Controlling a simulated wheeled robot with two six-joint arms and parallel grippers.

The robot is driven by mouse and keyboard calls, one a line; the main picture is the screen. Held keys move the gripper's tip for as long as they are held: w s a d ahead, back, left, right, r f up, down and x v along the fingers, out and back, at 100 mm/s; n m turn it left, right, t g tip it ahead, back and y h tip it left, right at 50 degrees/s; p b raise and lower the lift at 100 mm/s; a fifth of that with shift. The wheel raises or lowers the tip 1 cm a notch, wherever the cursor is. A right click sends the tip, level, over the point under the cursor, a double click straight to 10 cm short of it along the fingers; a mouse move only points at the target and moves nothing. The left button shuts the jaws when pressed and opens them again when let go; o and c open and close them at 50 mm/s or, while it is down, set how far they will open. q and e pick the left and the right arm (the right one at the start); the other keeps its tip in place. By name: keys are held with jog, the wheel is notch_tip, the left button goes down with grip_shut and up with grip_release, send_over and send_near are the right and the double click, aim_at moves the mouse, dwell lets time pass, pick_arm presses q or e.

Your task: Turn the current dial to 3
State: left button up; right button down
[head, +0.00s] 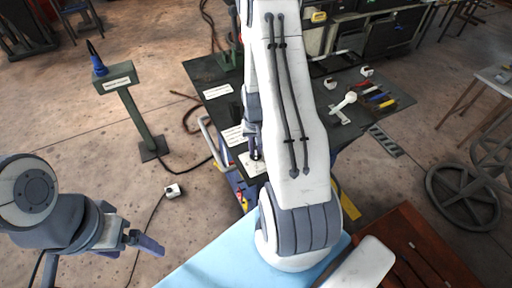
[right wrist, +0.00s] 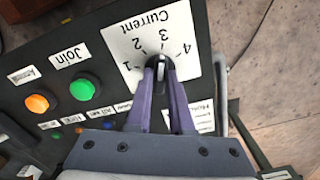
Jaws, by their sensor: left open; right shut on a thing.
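The current dial is a dark knob (right wrist: 160,64) with a pale strip, on a white plate (right wrist: 118,42) marked "Current" and 1 to 4. My right gripper (right wrist: 161,80) is shut on the knob, one finger on each side. The pale strip runs up the picture, roughly towards the 3; the fingers hide part of the knob. In the head view my right gripper (head: 256,157) reaches down to the panel, and my arm covers much of it. My left gripper (head: 145,242) is open and empty at the lower left, away from the panel.
An orange button (right wrist: 37,103) and a green button (right wrist: 83,88), labelled "Join", sit on the panel left of the dial. A green pedestal (head: 135,110) stands at the left. Tools lie on the dark table (head: 340,120) at the right. Open floor lies around my left gripper.

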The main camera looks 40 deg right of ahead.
aim_at(256, 150)
jog(key=c, duration=0.8)
grip_release()
notch_tip(256, 150, up, 10)
jog(key=shift+r+b, duration=0.25)
jog(key=shift+b, duration=0.15)
jog(key=s+a+r+n, duration=0.1)
jog(key=a+r+n, duration=0.3)
jog(key=a, duration=0.7)
jog(key=s+a+r+n, duration=0.2)
jog(key=a+r+n, duration=0.2)
jog(key=a, duration=0.6)
jog(key=s+a+r+n, duration=0.2)
jog(key=s+a+n, duration=0.1)
jog(key=s+a, duration=0.2)
jog(key=s+a+r+n+y, duration=0.1)
jog(key=s+a+n, duration=0.2)
jog(key=s+a, duration=0.2)
jog(key=s, duration=0.3)
jog(key=shift+s+r, duration=0.25)
jog(key=shift+r, duration=0.1)
